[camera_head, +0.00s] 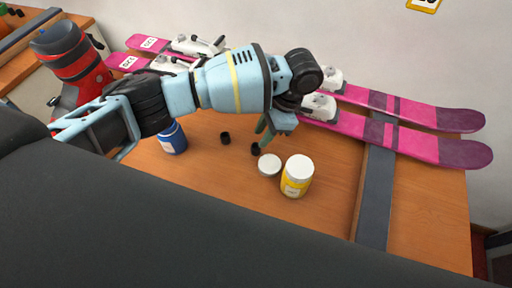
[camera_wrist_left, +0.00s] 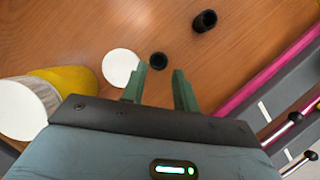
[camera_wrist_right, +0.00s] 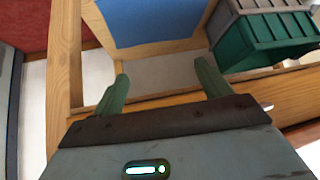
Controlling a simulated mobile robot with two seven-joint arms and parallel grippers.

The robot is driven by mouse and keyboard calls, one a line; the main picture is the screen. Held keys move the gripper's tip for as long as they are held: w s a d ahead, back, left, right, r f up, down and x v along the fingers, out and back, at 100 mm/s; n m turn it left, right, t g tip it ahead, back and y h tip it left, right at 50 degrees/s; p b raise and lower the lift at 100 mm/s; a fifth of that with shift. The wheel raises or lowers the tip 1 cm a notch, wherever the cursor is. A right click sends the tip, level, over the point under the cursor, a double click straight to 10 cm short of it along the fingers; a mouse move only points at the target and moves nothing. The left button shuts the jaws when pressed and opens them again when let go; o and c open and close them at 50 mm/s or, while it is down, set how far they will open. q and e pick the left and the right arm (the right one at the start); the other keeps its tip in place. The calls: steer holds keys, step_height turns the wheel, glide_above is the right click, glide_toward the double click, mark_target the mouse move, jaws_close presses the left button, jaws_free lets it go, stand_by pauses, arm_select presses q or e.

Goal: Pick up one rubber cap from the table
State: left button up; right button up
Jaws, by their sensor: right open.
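Two small black rubber caps stand on the wooden table: one (camera_head: 225,138) between the blue jar and my left gripper, the other (camera_head: 255,149) just below my left fingertips. My left gripper (camera_head: 264,130) points down at the table, open and empty. In the left wrist view, the nearer cap (camera_wrist_left: 158,61) shows just beyond the open fingers (camera_wrist_left: 160,80), closer to the left finger. The farther cap (camera_wrist_left: 205,21) lies beyond it to the right. My right gripper (camera_wrist_right: 158,85) is open and empty, away from the table caps; the head view does not show it.
A blue jar (camera_head: 173,138) stands left. Pink skis (camera_head: 418,144) line the back; a grey strip (camera_head: 374,190) crosses the table. A green crate (camera_wrist_right: 265,40) shows near my right gripper.

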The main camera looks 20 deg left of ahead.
mark_target(256, 147)
arm_select(q)
steer(key=x, duration=0.5)
steer(key=shift+d, duration=0.1)
arm_select(e)
steer(key=shift+w+r, duration=0.15)
steer(key=shift+w, duration=0.1)
arm_select(q)
steer(key=c, duration=0.6)
steer(key=shift+r, duration=0.1)
step_height(256, 147, up, 10)
steer(key=shift+f+p, duration=0.1)
steer(key=shift+p, duration=0.85)
arm_select(e)
steer(key=shift+w+d+r+t, duration=0.15)
steer(key=shift+w+r, duration=0.25)
steer(key=shift+r, duration=0.2)
steer(key=shift+w+a+r+t, duration=0.15)
steer(key=shift+w+r, duration=0.2)
steer(key=shift+r, duration=0.25)
